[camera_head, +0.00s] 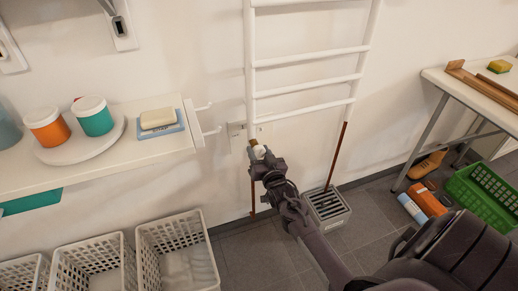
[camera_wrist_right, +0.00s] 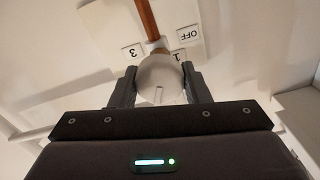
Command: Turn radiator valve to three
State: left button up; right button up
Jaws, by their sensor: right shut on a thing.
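The white radiator valve knob (camera_wrist_right: 160,80) sits between the two dark fingers of my right gripper (camera_wrist_right: 158,88), which is shut on it. A short dark line shows on the knob's near face. Behind it is a light plate with labels: 3 (camera_wrist_right: 132,52) at the left, 1 (camera_wrist_right: 177,56) partly hidden by the knob at the right, and OFF (camera_wrist_right: 189,36) above that. The head view shows my right gripper (camera_head: 261,154) at the valve, below the white ladder radiator (camera_head: 300,113). My left gripper is not in view.
A shelf (camera_head: 85,165) with a soap dish (camera_head: 160,126) and jars stands left. White baskets (camera_head: 180,250) are below it. A grey floor box (camera_head: 327,205) stands near the copper pipe (camera_head: 338,150). A table (camera_head: 470,95) and green crate (camera_head: 485,195) are right.

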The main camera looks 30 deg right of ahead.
jog(key=m+p, duration=0.2)
jog(key=m, duration=0.3)
pick_arm(q)
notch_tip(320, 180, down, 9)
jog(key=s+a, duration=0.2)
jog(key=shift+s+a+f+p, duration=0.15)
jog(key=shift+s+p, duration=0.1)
jog(key=shift+p, duration=0.2)
pick_arm(e)
jog(key=shift+m, duration=1.4)
jog(key=o, duration=1)
jog(key=shift+c, duration=0.2)
jog(key=shift+s+a, duration=0.1)
jog(key=shift+s, duration=0.45)
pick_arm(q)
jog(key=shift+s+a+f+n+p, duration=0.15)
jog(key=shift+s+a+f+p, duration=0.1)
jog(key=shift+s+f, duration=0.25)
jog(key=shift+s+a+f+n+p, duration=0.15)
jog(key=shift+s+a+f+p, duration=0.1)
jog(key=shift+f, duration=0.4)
pick_arm(e)
jog(key=v, duration=0.6)
jog(key=shift+s, duration=0.4)
jog(key=shift+a+f, duration=0.1)
jog(key=shift+f, duration=0.05)
